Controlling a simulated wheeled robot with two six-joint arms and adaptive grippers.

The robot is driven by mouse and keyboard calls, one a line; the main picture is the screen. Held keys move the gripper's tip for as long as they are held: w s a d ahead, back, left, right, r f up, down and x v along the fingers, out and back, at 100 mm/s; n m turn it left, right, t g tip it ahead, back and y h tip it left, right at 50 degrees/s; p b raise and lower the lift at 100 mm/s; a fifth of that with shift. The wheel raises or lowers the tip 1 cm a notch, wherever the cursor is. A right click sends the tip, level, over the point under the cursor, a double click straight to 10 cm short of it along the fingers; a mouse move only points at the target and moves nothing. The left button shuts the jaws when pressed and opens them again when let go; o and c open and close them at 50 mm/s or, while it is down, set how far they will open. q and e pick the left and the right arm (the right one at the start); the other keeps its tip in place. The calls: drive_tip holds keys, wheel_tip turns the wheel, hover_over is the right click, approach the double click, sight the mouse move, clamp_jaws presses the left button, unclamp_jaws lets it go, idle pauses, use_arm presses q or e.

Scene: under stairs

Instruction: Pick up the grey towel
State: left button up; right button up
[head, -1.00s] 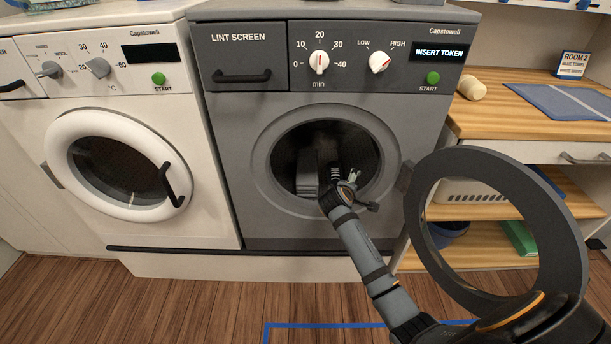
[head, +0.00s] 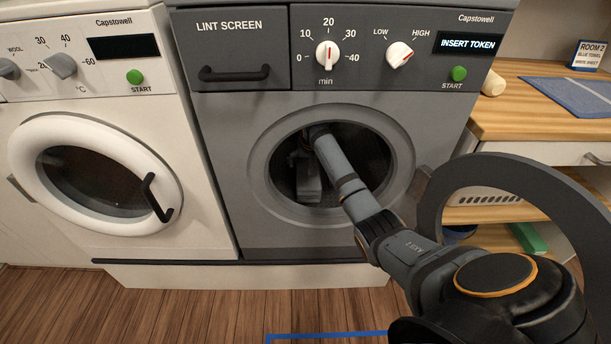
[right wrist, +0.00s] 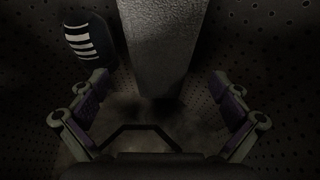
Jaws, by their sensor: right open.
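I see no clear contact. In the head view my right arm reaches through the door opening, and its gripper (head: 297,158) is dark and partly hidden in the drum. My left gripper is out of view.
A dark thing with white stripes (right wrist: 88,38) lies left of the grey mass, against the perforated drum wall. The open round dryer door (head: 440,195) stands right of the opening, close to my arm. A white washer (head: 200,190) with a closed door is at left.

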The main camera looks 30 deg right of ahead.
drive_tip(key=b+x, duration=0.1)
drive_tip(key=x, duration=0.2)
drive_tip(key=shift+f, duration=0.15)
drive_tip(key=shift+w+f, duration=0.15)
drive_tip(key=b+x, duration=0.3)
drive_tip(key=x, duration=0.2)
drive_tip(key=shift+w, duration=0.15)
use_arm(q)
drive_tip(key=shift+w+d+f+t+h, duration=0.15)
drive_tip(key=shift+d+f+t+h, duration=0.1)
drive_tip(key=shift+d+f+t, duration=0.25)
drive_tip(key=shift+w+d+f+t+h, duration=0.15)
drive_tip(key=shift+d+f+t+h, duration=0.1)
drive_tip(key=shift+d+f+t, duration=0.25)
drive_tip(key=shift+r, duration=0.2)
use_arm(e)
drive_tip(key=c, duration=1.3)
wheel_tip(320, 180, up, 9)
drive_tip(key=p, duration=0.3)
drive_tip(key=shift+p, duration=0.3)
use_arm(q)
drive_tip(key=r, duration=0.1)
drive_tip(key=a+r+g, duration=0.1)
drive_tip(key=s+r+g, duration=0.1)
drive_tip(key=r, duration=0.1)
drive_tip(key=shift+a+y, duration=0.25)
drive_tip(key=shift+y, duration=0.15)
use_arm(e)
drive_tip(key=shift+r, duration=0.55)
